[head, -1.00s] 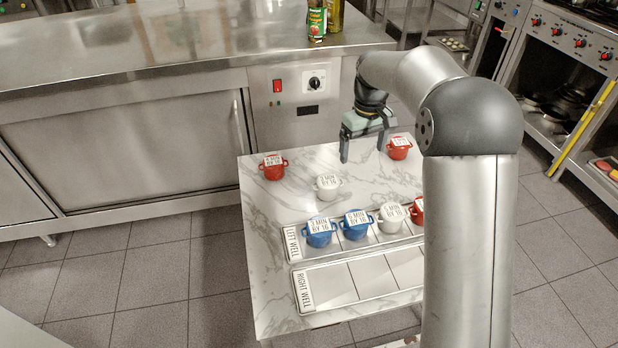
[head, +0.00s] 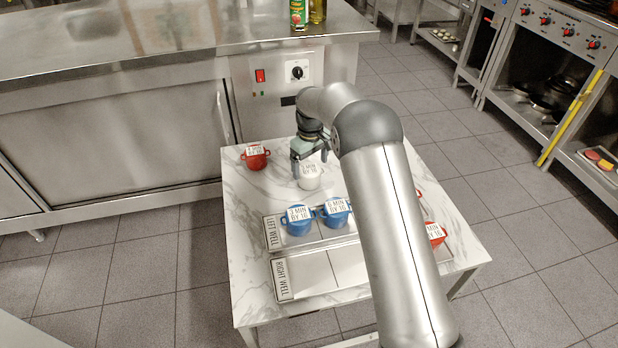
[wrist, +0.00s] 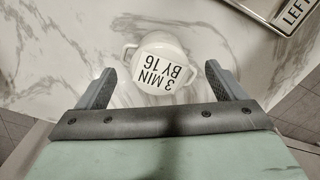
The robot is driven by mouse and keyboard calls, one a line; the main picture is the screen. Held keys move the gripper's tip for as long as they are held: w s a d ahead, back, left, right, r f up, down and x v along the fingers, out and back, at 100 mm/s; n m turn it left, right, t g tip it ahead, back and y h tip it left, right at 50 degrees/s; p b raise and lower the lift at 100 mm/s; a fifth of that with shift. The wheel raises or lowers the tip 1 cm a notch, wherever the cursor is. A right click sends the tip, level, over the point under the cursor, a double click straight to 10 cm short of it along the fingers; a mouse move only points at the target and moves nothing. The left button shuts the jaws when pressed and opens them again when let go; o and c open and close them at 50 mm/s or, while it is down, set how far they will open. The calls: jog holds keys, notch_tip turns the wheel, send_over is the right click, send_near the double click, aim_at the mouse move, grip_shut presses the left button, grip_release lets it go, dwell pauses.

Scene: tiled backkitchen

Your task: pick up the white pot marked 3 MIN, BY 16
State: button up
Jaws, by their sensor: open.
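The white pot (head: 311,178) stands on the marble table behind the left well, partly hidden by my gripper. In the wrist view the white pot (wrist: 160,64) shows its lid label, 3 MIN BY 16, and its side handles. My gripper (head: 309,172) is over it in the head view. In the wrist view my open gripper (wrist: 158,85) has one finger on each side of the pot, nearer the camera than the lid. Nothing is held. Whether the fingertips are level with the pot is hard to tell.
Two blue pots (head: 298,222) (head: 336,213) stand in the left well tray (head: 275,238). The right well tray (head: 290,284) lies in front, its visible part empty. A red pot (head: 255,158) is at the back left; another red pot (head: 435,235) is right of my arm.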

aim_at(309, 169)
jog(key=shift+w+a+f+b, duration=0.1)
jog(key=shift+w+f+b, duration=0.05)
jog(key=shift+f, duration=1.25)
jog(key=shift+w+a+f+b, duration=0.1)
jog(key=shift+w+f+b, duration=0.05)
jog(key=shift+f, duration=1.2)
jog(key=c, duration=1.1)
jog(key=shift+r, duration=0.1)
jog(key=shift+c, duration=0.8)
jog(key=shift+r, duration=0.1)
